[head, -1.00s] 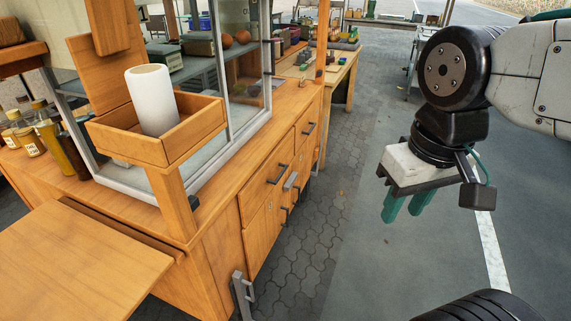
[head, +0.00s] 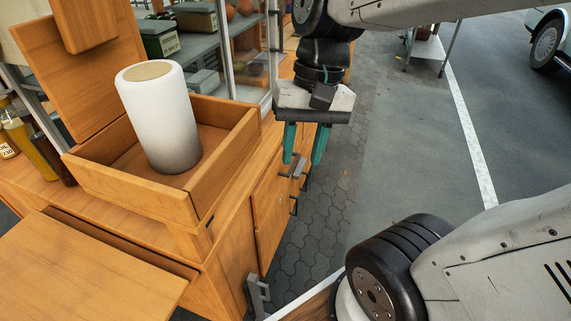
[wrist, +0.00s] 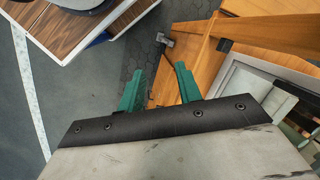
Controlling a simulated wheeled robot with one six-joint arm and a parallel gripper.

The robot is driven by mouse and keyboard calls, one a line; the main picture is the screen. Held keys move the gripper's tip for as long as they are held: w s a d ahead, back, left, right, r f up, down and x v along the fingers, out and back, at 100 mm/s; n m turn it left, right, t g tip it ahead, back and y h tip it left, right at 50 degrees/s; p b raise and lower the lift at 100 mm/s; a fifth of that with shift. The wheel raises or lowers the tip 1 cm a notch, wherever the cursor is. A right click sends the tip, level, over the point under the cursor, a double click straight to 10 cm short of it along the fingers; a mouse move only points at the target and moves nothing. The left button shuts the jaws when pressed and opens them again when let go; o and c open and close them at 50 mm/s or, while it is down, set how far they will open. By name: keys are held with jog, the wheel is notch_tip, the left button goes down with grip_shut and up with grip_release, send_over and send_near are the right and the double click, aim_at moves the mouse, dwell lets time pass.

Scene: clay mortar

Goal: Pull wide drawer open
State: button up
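The wooden cart's front (head: 270,208) has drawers and doors with bar handles. It is seen at a steep angle, and my gripper hides part of the drawer fronts. A dark handle (head: 288,170) and a lighter grey handle (head: 300,166) show just below my fingertips; I cannot tell which belongs to the wide drawer. My gripper (head: 303,160) has two green fingers, spread apart and empty, pointing down beside the cart front. In the wrist view, the gripper (wrist: 155,78) also shows open, with wood close by its right finger. Contact with a handle is not visible.
A wooden box (head: 140,195) holding a white paper roll (head: 160,115) stands on the cart top. A flat wooden board (head: 85,270) juts out at the lower left. A grey bracket (head: 258,295) sticks out at the cart's near corner. Open pavement (head: 400,150) lies to the right.

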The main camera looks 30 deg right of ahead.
jog(key=w+d+f+m+g+y, duration=0.1)
jog(key=w+f+m+y, duration=0.4)
jog(key=w+m, duration=0.5)
jog(key=m+t+y, duration=0.8)
jog(key=m, duration=1)
send_over(293, 164)
jog(key=s+a, duration=0.6)
notch_tip(293, 164, down, 17)
jog(key=d+f+m+t+h, duration=0.2)
jog(key=d+f+m+t, duration=0.25)
jog(key=f+m, duration=0.35)
jog(key=d+f+m+t+h, duration=0.2)
jog(key=d+f+m+t, duration=0.3)
jog(key=f, duration=0.4)
jog(key=shift+m+g, duration=0.5)
jog(key=shift+g, duration=0.25)
jog(key=x, duration=0.4)
jog(key=d+x, duration=0.1)
jog(key=x, duration=0.1)
jog(key=shift+w+a, duration=0.3)
jog(key=shift+w, duration=0.35)
grip_shut()
